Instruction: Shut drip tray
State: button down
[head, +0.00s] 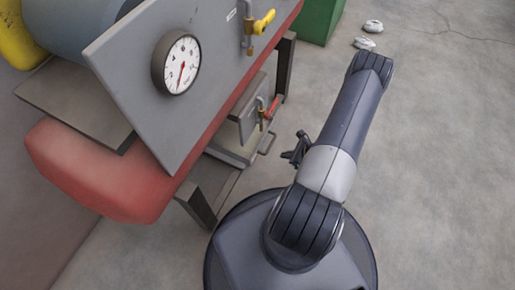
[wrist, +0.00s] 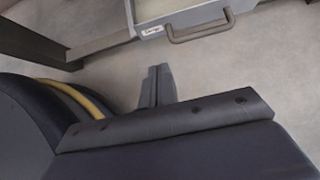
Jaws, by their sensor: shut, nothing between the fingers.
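The drip tray (head: 236,154) is a pale grey drawer low under the machine. It sticks out from below the small grey panel, with a dark bar handle (head: 267,143) on its front. In the wrist view the tray's labelled front (wrist: 151,31) and its grey handle (wrist: 200,27) show at the top edge, with part of the pale inside visible. My gripper (head: 294,153) is to the right of the handle in the head view, apart from it. In the wrist view my gripper (wrist: 158,72) is shut and empty, below the tray front with bare floor between them.
The small panel (head: 250,122) above the tray carries a valve with a red lever (head: 272,107). Dark machine legs (head: 286,64) stand at either side. A gauge (head: 176,63) sits on the large sloping panel. The floor to the right is mostly clear.

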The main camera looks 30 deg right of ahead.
jog(key=b, duration=0.4)
send_near(255, 154)
jog(key=shift+x, duration=2.75)
jog(key=shift+a+r, duration=0.1)
jog(key=shift+a, duration=0.1)
jog(key=w+a+b, duration=0.1)
jog(key=w+a, duration=0.1)
jog(key=w, duration=0.1)
jog(key=shift+w+a+b, duration=0.1)
jog(key=shift+a+b, duration=0.15)
jog(key=shift+b, duration=0.1)
